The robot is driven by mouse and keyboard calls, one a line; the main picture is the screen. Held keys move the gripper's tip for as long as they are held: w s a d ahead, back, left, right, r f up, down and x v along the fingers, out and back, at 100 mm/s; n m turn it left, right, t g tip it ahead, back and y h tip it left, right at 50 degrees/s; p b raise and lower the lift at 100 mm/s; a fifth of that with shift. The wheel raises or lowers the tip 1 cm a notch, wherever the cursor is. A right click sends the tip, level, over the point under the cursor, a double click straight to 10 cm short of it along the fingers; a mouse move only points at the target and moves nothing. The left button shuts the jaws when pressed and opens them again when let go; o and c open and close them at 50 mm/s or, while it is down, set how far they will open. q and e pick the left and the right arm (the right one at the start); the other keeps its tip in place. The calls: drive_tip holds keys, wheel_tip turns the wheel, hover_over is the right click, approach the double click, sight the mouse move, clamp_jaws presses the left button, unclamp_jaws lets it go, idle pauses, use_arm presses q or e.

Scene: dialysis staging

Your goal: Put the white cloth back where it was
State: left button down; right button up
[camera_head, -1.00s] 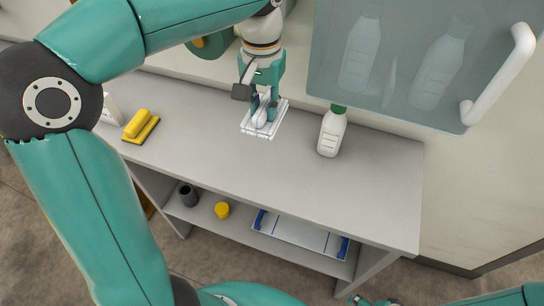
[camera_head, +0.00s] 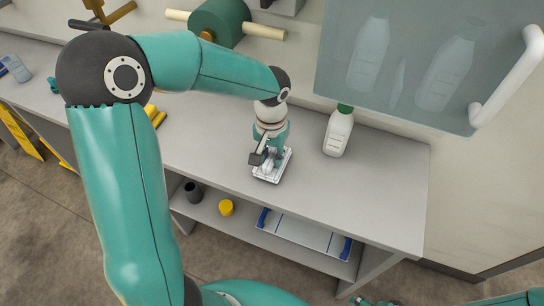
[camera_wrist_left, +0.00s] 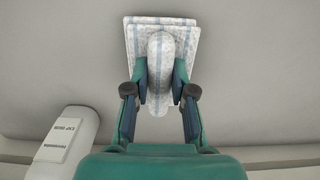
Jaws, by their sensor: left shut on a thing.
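The white cloth (camera_head: 268,177) is a flat folded pad with a raised ridge; faint blue stripes show in the left wrist view (camera_wrist_left: 188,40). My left gripper (camera_head: 268,160) points down over the grey counter and is shut on the cloth's ridge. In the left wrist view the two fingers (camera_wrist_left: 160,97) sit on either side of the ridge. The cloth is at or just above the counter, near its front edge; I cannot tell if it touches. Only a small teal part of what looks like my right gripper (camera_head: 368,301) shows at the bottom edge.
A white bottle with a green cap (camera_head: 338,133) stands to the right of the cloth. A glass-fronted cabinet (camera_head: 410,70) with a white handle hangs above. A yellow item (camera_head: 156,116) is partly behind my left arm. The lower shelf holds a dark cup (camera_head: 193,192), a yellow jar (camera_head: 226,207) and a blue-white tray (camera_head: 262,219).

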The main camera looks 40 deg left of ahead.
sight(271, 156)
use_arm(q)
drive_tip(key=shift+f, duration=0.25)
drive_tip(key=c, duration=1)
unclamp_jaws()
drive_tip(key=shift+f, duration=0.1)
wheel_tip(271, 156, up, 12)
drive_tip(key=shift+r, duration=0.1)
